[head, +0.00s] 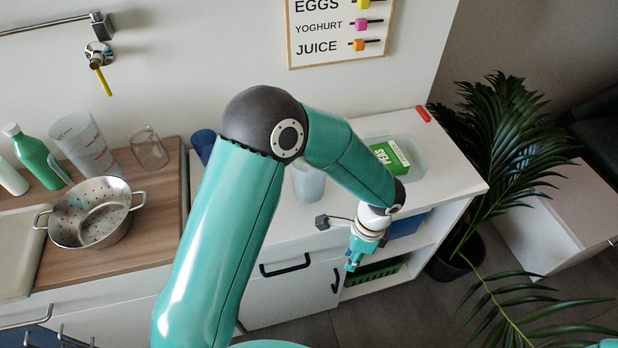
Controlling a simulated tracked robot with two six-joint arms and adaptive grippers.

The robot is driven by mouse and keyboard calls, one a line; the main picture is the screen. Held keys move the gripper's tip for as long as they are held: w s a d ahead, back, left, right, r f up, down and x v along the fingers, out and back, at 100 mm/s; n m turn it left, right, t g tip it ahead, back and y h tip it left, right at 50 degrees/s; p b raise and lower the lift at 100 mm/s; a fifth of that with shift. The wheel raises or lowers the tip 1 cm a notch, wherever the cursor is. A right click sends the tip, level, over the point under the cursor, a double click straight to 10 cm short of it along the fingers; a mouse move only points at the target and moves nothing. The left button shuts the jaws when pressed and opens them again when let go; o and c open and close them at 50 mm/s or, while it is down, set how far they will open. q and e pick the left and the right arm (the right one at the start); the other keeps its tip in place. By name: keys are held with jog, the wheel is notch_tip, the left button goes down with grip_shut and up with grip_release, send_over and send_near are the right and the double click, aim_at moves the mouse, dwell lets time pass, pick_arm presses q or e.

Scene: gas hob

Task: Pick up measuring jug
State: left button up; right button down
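The measuring jug (86,146) is a clear plastic vessel with red markings. It stands upright on the wooden worktop at the left, behind the colander, between a green bottle and a glass jar. My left gripper (351,264) hangs in front of the white cabinet, far to the right of the jug and apart from it. Its fingers are small and seen at an angle, so I cannot tell whether they are open or shut. I see nothing held in it. My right gripper is not in view.
A metal colander (92,213), green bottle (38,158) and glass jar (148,149) stand near the jug. A clear tub (417,158) holds a green peas box (391,157). A translucent cup (308,184) is partly behind my arm. A plant (503,150) stands right.

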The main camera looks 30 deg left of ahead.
aim_at(303, 207)
pick_arm(q)
jog(key=w+a+r+m+y, duration=0.2)
jog(key=w+a+r+y, duration=0.15)
jog(key=r, duration=0.55)
jog(key=shift+m+t, duration=0.3)
jog(key=shift+t, duration=0.1)
jog(key=a, duration=0.2)
jog(key=a+p, duration=0.1)
jog(key=a, duration=0.3)
jog(key=shift+s+r+p, duration=0.15)
jog(key=shift+s+p, duration=0.15)
jog(key=shift+s, duration=0.05)
jog(key=a, duration=0.2)
jog(key=s+a+p, duration=0.1)
jog(key=a, duration=0.2)
jog(key=shift+a, duration=0.2)
jog(key=shift+f+p, duration=0.3)
jog(key=shift+f, duration=0.35)
grip_shut()
